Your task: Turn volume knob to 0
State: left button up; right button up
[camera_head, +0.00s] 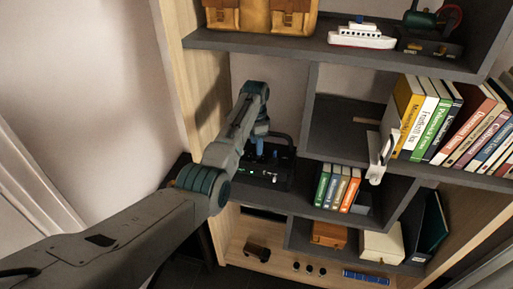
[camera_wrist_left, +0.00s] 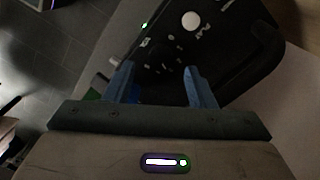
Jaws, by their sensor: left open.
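A black device (camera_head: 268,178) with a handle and small lit indicators sits on the shelf in the head view. In the left wrist view its dark panel (camera_wrist_left: 225,65) carries a white round part (camera_wrist_left: 191,21), a small green light and several small dark controls. Which of these is the volume knob I cannot tell. My left gripper (camera_head: 264,152) is over the device, and its two blue fingers are apart in the wrist view (camera_wrist_left: 158,70), with dark panel and small controls between and beyond them. Nothing is held. My arm and fingers hide part of the panel.
Upright books (camera_head: 338,188) stand just right of the device, with more books (camera_head: 440,118) on the shelf above. The wooden side panel (camera_head: 182,85) is close on the left. A toy ship (camera_head: 362,35) and a brown bag (camera_head: 262,15) are on the top shelf.

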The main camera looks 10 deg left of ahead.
pick_arm(q)
jog(key=shift+f, duration=1.85)
jog(key=shift+c, duration=1.3)
jog(key=c, duration=0.7)
pick_arm(e)
jog(key=shift+w+r, duration=0.3)
jog(key=shift+w, duration=0.6)
